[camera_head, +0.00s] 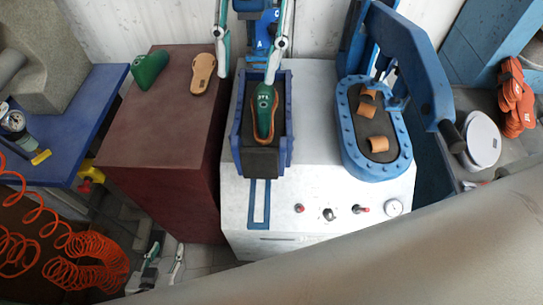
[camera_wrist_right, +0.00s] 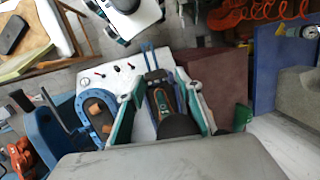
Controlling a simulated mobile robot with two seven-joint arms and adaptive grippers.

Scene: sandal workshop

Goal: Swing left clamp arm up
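The left station has a blue-sided bed (camera_head: 287,125) holding a green last (camera_head: 263,105) on a tan sole; its sole also shows in the right wrist view (camera_wrist_right: 165,106). A blue part of the left clamp (camera_head: 262,28) with white marks shows behind it, at the top of the head view. Much of this clamp is hidden or cut off, so its arm's angle is unclear. My right gripper (camera_head: 247,76) is open, its fingers spread on either side of that blue part; both fingers show in the right wrist view (camera_wrist_right: 165,84). My left gripper (camera_head: 164,260) is low in front, open and empty.
The right station's blue clamp arm (camera_head: 415,55) arches over a bed (camera_head: 347,115) with tan straps. A maroon cabinet (camera_head: 150,120) carries a green last (camera_head: 149,68) and a tan sole (camera_head: 202,73). Orange coiled hoses (camera_head: 90,268) lie lower left. My grey arm crosses the lower right.

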